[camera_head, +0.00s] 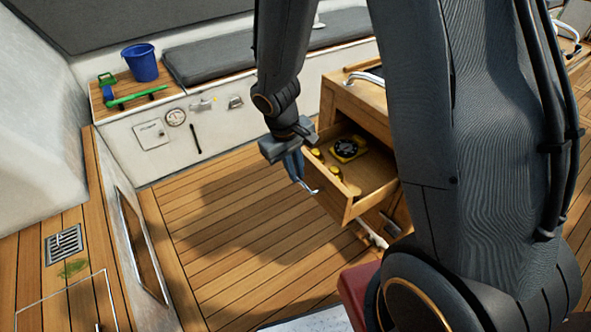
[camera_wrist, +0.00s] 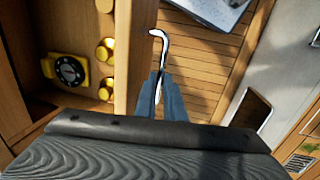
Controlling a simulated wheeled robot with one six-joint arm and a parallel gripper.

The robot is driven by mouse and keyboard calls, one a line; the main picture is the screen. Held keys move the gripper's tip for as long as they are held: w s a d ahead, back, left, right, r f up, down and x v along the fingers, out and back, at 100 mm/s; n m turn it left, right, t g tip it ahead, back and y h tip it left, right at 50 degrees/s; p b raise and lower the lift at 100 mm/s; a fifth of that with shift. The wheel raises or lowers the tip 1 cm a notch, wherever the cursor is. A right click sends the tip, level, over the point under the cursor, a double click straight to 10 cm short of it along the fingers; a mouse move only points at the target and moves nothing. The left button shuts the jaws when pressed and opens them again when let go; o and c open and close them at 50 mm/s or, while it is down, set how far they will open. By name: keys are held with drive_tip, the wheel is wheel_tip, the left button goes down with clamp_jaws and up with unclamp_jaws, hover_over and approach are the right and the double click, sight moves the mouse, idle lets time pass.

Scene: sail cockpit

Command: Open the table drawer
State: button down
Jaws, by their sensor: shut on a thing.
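The table drawer (camera_head: 349,201) is pulled out from the wooden table (camera_head: 355,103) in the head view. Its front panel also shows in the wrist view (camera_wrist: 134,45). A black and yellow round instrument (camera_head: 347,147) and several small yellow items (camera_head: 335,171) lie inside it. My gripper (camera_head: 300,178) is at the drawer's front, outside it. In the wrist view my gripper (camera_wrist: 162,92) is shut on the white metal drawer handle (camera_wrist: 157,45), whose curved end sticks out beyond the fingers. The handle's tip also shows in the head view (camera_head: 312,191).
A dark cushion (camera_head: 245,51) lies on the bench. The plank floor (camera_head: 225,240) left of the drawer is clear. A red object (camera_head: 358,290) is near my arm's base.

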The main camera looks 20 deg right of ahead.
drive_tip(key=shift+w, duration=0.15)
drive_tip(key=c, duration=1.8)
unclamp_jaws()
drive_tip(key=shift+c, duration=0.2)
drive_tip(key=shift+r, duration=0.1)
wheel_tip(320, 180, up, 8)
drive_tip(key=a, duration=0.1)
drive_tip(key=shift+s+a+f, duration=0.25)
drive_tip(key=shift+s, duration=0.05)
drive_tip(key=s+d+r+m+y, duration=0.2)
drive_tip(key=s+d, duration=0.3)
drive_tip(key=s, duration=0.4)
drive_tip(key=shift+s+r+m, duration=0.25)
drive_tip(key=shift+r+m, duration=0.3)
drive_tip(key=shift+m, duration=0.25)
